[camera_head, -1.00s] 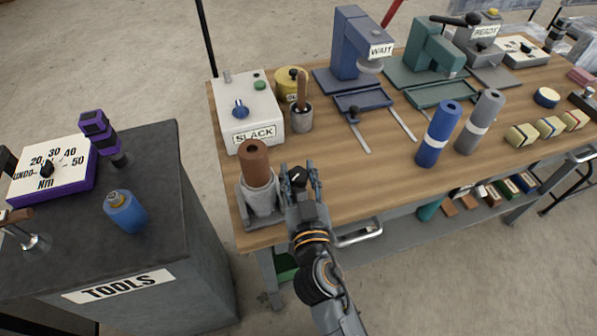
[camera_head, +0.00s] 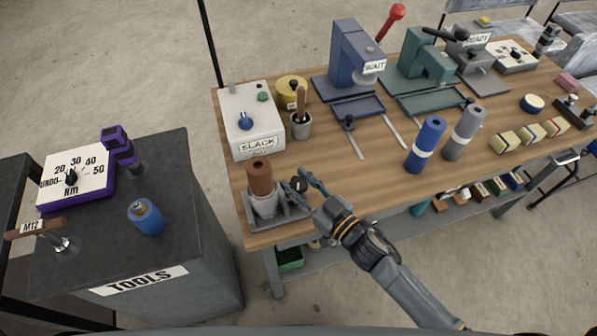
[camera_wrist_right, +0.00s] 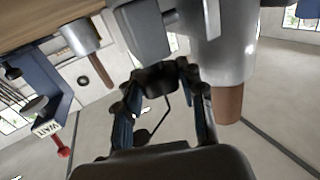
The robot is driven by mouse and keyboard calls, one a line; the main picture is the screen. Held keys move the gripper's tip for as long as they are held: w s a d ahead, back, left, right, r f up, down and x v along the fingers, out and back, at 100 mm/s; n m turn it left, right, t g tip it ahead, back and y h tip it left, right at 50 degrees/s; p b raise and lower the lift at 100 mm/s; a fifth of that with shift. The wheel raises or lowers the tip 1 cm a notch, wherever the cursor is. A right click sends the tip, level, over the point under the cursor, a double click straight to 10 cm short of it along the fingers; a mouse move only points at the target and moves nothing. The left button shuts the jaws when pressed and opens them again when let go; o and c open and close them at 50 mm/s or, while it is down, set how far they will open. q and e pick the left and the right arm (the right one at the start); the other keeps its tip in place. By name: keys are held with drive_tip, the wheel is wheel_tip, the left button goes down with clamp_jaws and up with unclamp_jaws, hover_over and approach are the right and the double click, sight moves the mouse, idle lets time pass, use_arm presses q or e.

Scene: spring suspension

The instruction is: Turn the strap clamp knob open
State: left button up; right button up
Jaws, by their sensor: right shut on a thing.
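The strap clamp (camera_head: 264,206) is a grey holder at the near left corner of the wooden bench, with a brown cylinder (camera_head: 260,176) standing upright in it. Its small black knob (camera_head: 298,185) is on the clamp's right side. My right gripper (camera_head: 304,184) reaches in from the lower right and is shut on the knob. In the right wrist view the dark knob (camera_wrist_right: 157,79) sits between the fingers, partly hidden by them, beside the grey clamp (camera_wrist_right: 218,45) and the brown cylinder (camera_wrist_right: 228,104). My left gripper is not in view.
The SLACK box (camera_head: 252,118) and a grey cup (camera_head: 301,126) with a brown-handled tool stand behind the clamp. Blue (camera_head: 425,146) and grey (camera_head: 463,134) cylinders stand to the right. A dark TOOLS cabinet (camera_head: 190,220) is at left, across a gap.

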drive_tip(key=n+g+y, duration=0.3)
drive_tip(key=shift+w+d+p, duration=0.1)
drive_tip(key=shift+w+p, duration=0.05)
drive_tip(key=shift+p, duration=0.25)
drive_tip(key=shift+n+g+y, duration=0.4)
drive_tip(key=shift+n+g, duration=0.1)
drive_tip(key=shift+g, duration=0.8)
drive_tip(key=o, duration=0.9)
drive_tip(key=v, duration=1.1)
drive_tip(key=shift+s+d+f, duration=0.2)
drive_tip(key=shift+s+d, duration=0.1)
